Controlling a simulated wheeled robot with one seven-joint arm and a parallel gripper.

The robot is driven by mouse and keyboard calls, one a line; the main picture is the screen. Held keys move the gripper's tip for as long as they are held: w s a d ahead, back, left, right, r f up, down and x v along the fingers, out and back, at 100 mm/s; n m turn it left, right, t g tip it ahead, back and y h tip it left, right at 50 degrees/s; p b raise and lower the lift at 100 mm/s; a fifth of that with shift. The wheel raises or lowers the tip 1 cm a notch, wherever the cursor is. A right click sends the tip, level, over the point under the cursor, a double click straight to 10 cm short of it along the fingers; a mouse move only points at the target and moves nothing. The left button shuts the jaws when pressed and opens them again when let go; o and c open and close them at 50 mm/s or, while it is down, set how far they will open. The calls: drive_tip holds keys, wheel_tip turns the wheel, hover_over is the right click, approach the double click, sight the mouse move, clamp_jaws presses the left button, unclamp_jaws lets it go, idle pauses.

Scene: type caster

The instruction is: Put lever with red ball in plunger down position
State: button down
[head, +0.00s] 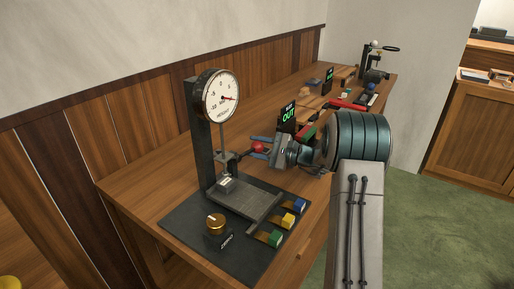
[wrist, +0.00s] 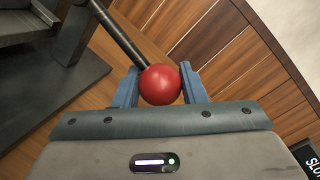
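A press stand (head: 197,140) with a dark upright column carries a round white dial gauge (head: 220,95) at its top. A lever (head: 239,155) reaches right from the stand and ends in a red ball (head: 258,148). In the head view the ball sits slightly higher than the lever's inner end. My gripper (head: 259,147) has its blue fingers on either side of the ball, with no clear gap. In the wrist view the red ball (wrist: 160,84) lies between my gripper's fingers (wrist: 160,87), and the dark lever rod (wrist: 120,35) runs to the upper left.
The stand's base plate (head: 190,232) holds a brass knob (head: 215,223) and blue, yellow and green blocks (head: 288,220). More tools are farther along the wooden bench (head: 135,180). A panelled wall runs behind it.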

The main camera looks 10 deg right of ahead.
drive_tip(key=shift+r+b, duration=0.1)
drive_tip(key=shift+b, duration=0.2)
wheel_tip(320, 180, up, 2)
drive_tip(key=n+b, duration=0.3)
drive_tip(key=shift+r+h+b, duration=0.2)
drive_tip(key=shift+h+b, duration=0.1)
drive_tip(key=shift+b, duration=0.1)
drive_tip(key=shift+s+a+r+n+h+b, duration=0.1)
drive_tip(key=shift+r+n+h+b, duration=0.05)
drive_tip(key=shift+r+n+b, duration=0.5)
drive_tip(key=shift+s+a+r+n+h+b, duration=0.1)
drive_tip(key=shift+s+r+n+h+b, duration=0.1)
drive_tip(key=shift+r+n+b, duration=0.45)
drive_tip(key=shift+s+a+r+n+h+b, duration=0.15)
drive_tip(key=shift+r+n+b, duration=0.3)
drive_tip(key=shift+b, duration=0.3)
drive_tip(key=shift+w+r, duration=0.15)
drive_tip(key=c, duration=0.9)
unclamp_jaws()
drive_tip(key=shift+d, duration=0.1)
drive_tip(key=v, duration=1.3)
drive_tip(key=shift+d+r+p, duration=0.15)
drive_tip(key=shift+d+p, duration=0.15)
drive_tip(key=shift+d, duration=0.1)
